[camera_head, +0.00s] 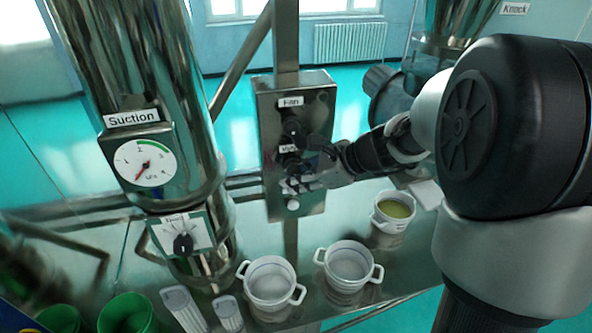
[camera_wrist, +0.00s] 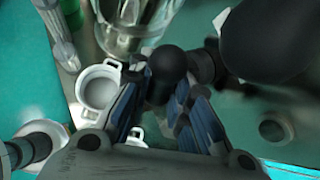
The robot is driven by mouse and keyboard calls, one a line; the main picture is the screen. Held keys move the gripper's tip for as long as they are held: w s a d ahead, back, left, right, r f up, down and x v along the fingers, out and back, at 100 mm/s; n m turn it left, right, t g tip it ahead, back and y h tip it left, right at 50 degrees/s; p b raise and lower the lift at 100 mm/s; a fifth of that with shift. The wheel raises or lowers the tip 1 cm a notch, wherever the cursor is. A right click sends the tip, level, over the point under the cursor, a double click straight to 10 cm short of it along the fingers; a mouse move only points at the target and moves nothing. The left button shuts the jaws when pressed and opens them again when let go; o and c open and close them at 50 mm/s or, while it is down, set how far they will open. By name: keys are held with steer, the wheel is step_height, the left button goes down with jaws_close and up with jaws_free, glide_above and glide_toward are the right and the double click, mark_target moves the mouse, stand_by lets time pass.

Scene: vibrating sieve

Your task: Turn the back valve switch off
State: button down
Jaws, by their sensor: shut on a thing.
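A grey control box (camera_head: 268,130) on a post carries a black knob (camera_head: 292,130) under a "Fan" label. A second, lower label is partly legible, with dark parts below it that my gripper partly covers. My gripper (camera_head: 318,172) reaches in from the right at the box's lower half. In the wrist view, a round-ended black knob (camera_wrist: 167,66) lies between the fingers of my gripper (camera_wrist: 168,100), which are shut on it. I cannot read a label naming the back valve switch, nor tell which way the held knob points.
Two white pots (camera_head: 270,285) (camera_head: 348,265) and one with yellowish contents (camera_head: 393,212) stand on the metal table below the box. A steel column with a "Suction" gauge (camera_head: 146,162) and a black dial (camera_head: 183,243) stands left. Green cups (camera_head: 126,313) are at front left.

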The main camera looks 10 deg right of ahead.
steer(key=shift+r+n+h+p, duration=0.1)
steer(key=shift+n+h+p, duration=0.3)
steer(key=shift+h+p, duration=0.5)
steer(key=shift+d+h, duration=0.1)
steer(key=shift+h, duration=0.2)
steer(key=c, duration=1.8)
jaws_free()
steer(key=shift+o, duration=0.2)
steer(key=v, duration=1.2)
steer(key=shift+w, duration=0.1)
